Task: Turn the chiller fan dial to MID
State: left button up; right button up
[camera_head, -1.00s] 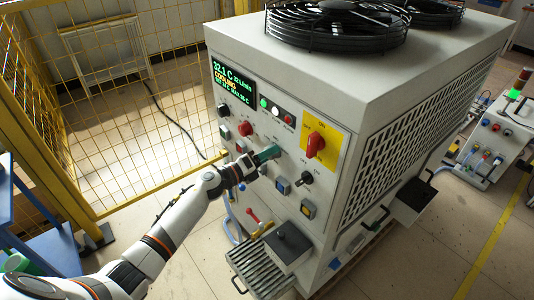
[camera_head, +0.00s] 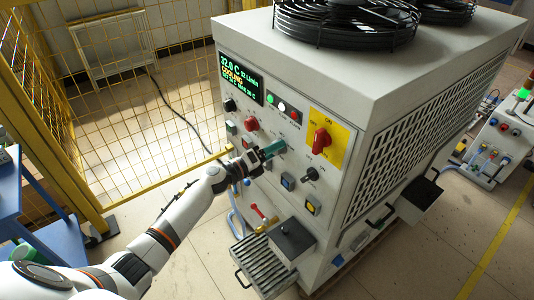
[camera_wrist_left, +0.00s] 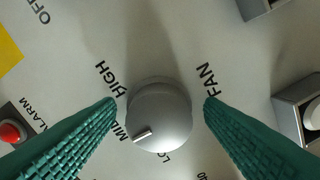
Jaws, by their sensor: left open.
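The fan dial (camera_wrist_left: 160,118) is a round grey knob in the left wrist view, with HIGH, MID and FAN printed around it and a partly hidden label below. Its light pointer mark is at the lower left, close to the MID lettering; exact alignment is hard to tell. My left gripper (camera_wrist_left: 160,125) is open, with one green finger on each side of the dial and visible gaps between. In the head view my left gripper (camera_head: 273,149) is at the chiller's front panel (camera_head: 290,165), and its fingers cover the dial area. My right gripper is out of view.
Around the dial are a red knob (camera_head: 251,124), a red switch on a yellow plate (camera_head: 321,140), a black knob (camera_head: 311,173) and several buttons. A lit display (camera_head: 240,78) is at upper left. Below, a box (camera_head: 291,240) and a slatted tray (camera_head: 262,268) project forward.

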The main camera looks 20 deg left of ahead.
pick_arm(q)
jog(key=b+v, duration=0.1)
jog(key=v, duration=1.1)
jog(key=shift+b, duration=0.35)
jog(key=shift+f, duration=0.1)
jog(key=s+a+f+n+g+y, duration=0.1)
jog(key=s+f+n+y, duration=0.4)
jog(key=f, duration=0.6)
jog(key=s+a+f+n+g+y, duration=0.1)
jog(key=s+a+f+n+g, duration=0.15)
jog(key=f+n, duration=0.6)
jog(key=s+f+n+g+y, duration=0.1)
jog(key=s+f+n+y, duration=0.3)
jog(key=f, duration=0.8)
jog(key=s+d+f+n+g, duration=0.3)
jog(key=s+f, duration=0.3)
jog(key=s, duration=0.5)
jog(key=s+d+f+n+g, duration=0.3)
jog(key=s+f, duration=0.3)
jog(key=s, duration=0.6)
jog(key=s+d+f+n+g+h+p, duration=0.1)
jog(key=s+d+f+n+g, duration=0.3)
jog(key=s, duration=0.8)
notch_tip(320, 180, down, 3)
jog(key=shift+r, duration=0.15)
jog(key=shift+d, duration=0.1)
